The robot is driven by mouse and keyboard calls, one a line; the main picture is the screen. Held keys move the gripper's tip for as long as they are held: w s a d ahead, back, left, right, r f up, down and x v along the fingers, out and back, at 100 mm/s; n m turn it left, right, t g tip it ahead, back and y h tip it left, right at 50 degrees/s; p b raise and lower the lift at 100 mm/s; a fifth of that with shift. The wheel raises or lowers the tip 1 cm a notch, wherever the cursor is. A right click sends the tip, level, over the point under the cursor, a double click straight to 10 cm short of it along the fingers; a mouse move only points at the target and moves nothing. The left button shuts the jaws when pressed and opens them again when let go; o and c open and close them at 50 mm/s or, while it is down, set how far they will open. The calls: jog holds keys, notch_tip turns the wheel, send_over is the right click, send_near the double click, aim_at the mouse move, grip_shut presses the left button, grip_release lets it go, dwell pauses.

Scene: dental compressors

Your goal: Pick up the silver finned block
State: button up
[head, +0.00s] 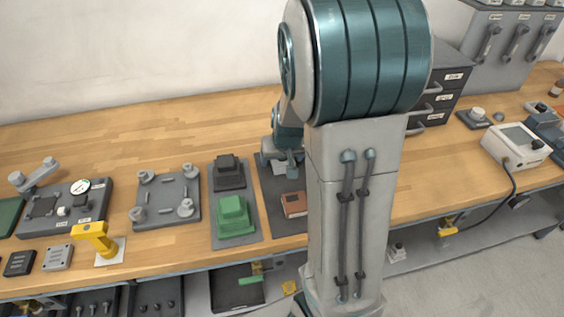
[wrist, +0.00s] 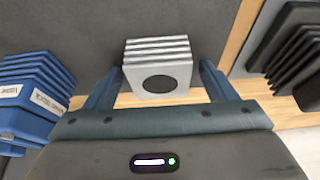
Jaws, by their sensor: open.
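The silver finned block (wrist: 158,75) stands in the wrist view with its fins toward the top of the picture and a dark round spot on its near face. My gripper (wrist: 159,70) is open, with one finger on each side of the block and a visible gap on both sides. In the head view my gripper (head: 290,160) is low over the back of a dark mat (head: 270,196). The silver block shows there only as a small pale patch (head: 278,166), mostly hidden by the gripper.
In the wrist view a blue finned stack (wrist: 28,95) lies to the left and a dark finned block (wrist: 292,50) to the right. In the head view a green block (head: 233,212), a black block (head: 229,172) and a red-brown block (head: 294,204) are close by.

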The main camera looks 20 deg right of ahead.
jog(key=c, duration=1.2)
jog(key=shift+o, duration=0.3)
jog(key=shift+r, duration=0.15)
